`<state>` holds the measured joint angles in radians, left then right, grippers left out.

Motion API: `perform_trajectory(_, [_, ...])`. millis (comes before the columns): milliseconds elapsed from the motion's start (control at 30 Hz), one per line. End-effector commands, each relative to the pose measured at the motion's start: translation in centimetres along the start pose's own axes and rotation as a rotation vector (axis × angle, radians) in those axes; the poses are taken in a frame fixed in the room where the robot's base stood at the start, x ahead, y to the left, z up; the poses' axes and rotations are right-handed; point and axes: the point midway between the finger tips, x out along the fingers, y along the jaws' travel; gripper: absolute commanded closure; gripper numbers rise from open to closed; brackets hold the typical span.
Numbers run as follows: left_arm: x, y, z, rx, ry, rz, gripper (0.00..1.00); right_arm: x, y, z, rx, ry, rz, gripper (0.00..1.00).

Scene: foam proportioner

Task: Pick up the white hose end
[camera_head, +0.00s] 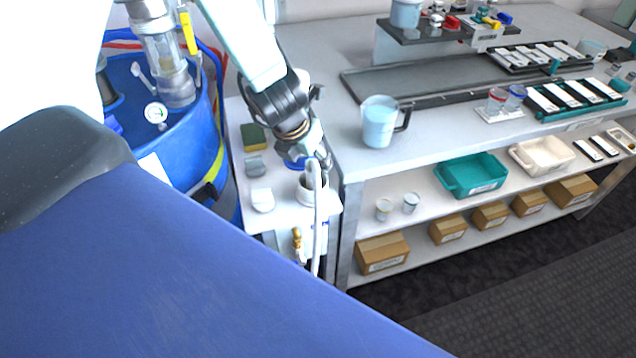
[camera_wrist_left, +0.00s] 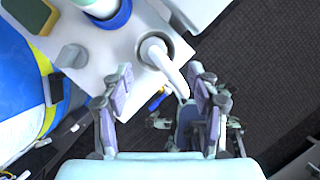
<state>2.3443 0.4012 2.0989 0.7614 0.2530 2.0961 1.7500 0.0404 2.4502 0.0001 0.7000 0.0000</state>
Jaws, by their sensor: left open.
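The white hose (camera_head: 318,230) hangs down the front of a small white stand. Its curved end (camera_head: 313,172) arches out of a round holder (camera_head: 312,187) at the stand's right side. In the left wrist view the hose end (camera_wrist_left: 155,48) sits in the holder and the hose runs toward the space between my fingers. My left gripper (camera_head: 312,160) is just above and behind the hose end in the head view. In the wrist view it (camera_wrist_left: 162,88) is open, with one finger on each side of the hose's line. Contact is not clear. My right gripper is not in view.
The stand (camera_head: 285,213) also bears a green-yellow sponge (camera_head: 254,137) and a white dish (camera_head: 262,200). A blue drum (camera_head: 185,140) stands close on the left. The long bench (camera_head: 440,135), with a pitcher (camera_head: 380,121), is close on the right. Dark floor lies in front.

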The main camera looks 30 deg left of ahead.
Motion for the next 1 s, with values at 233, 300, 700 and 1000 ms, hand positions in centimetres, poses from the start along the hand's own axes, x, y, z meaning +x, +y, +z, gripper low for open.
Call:
perform_trajectory(233, [2.8, 0.0, -0.1, 0.001, 0.000, 0.002, 0.40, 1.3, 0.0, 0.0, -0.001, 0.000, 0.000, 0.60])
perform_trajectory(300, [3.5, 0.0, -0.1, 0.002, 0.001, 0.002, 0.40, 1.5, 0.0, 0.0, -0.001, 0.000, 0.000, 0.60])
perform_trajectory(700, [7.8, -0.1, 0.2, 0.004, 0.000, 0.000, 0.40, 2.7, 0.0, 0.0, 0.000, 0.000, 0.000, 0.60])
perform_trajectory(1000, [7.7, -0.1, 0.3, 0.004, 0.000, 0.000, 0.48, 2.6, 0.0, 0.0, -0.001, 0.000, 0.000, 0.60])
